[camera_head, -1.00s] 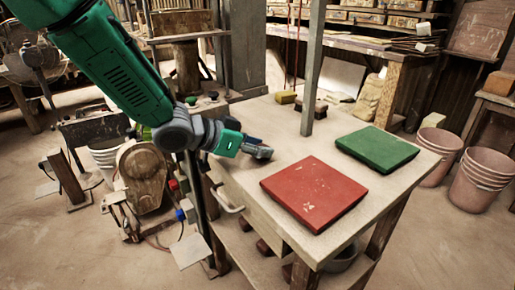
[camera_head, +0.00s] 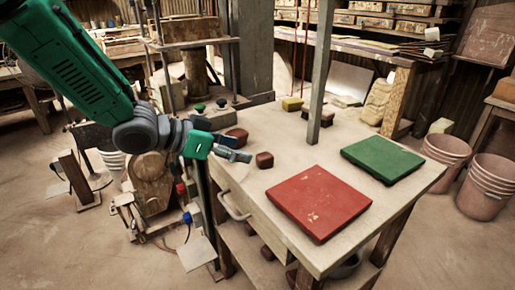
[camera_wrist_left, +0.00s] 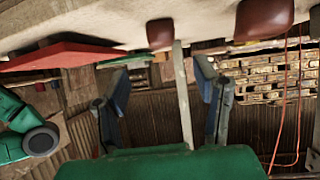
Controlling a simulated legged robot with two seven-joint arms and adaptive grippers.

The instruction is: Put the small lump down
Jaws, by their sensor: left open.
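The small lump (camera_head: 265,160), dark reddish brown, sits on the pale table top (camera_head: 262,188) just right of my left gripper (camera_head: 238,155). A larger brown lump (camera_head: 237,136) lies on the table behind the gripper. My right gripper is not seen.
A red square tile (camera_head: 318,202) and a green one (camera_head: 382,158) lie on the table. A metal post (camera_head: 318,75) rises from it, with a yellow block (camera_head: 292,104) beside it. Pink buckets (camera_head: 486,186) stand on the floor at right. The table front-left of the red tile is clear.

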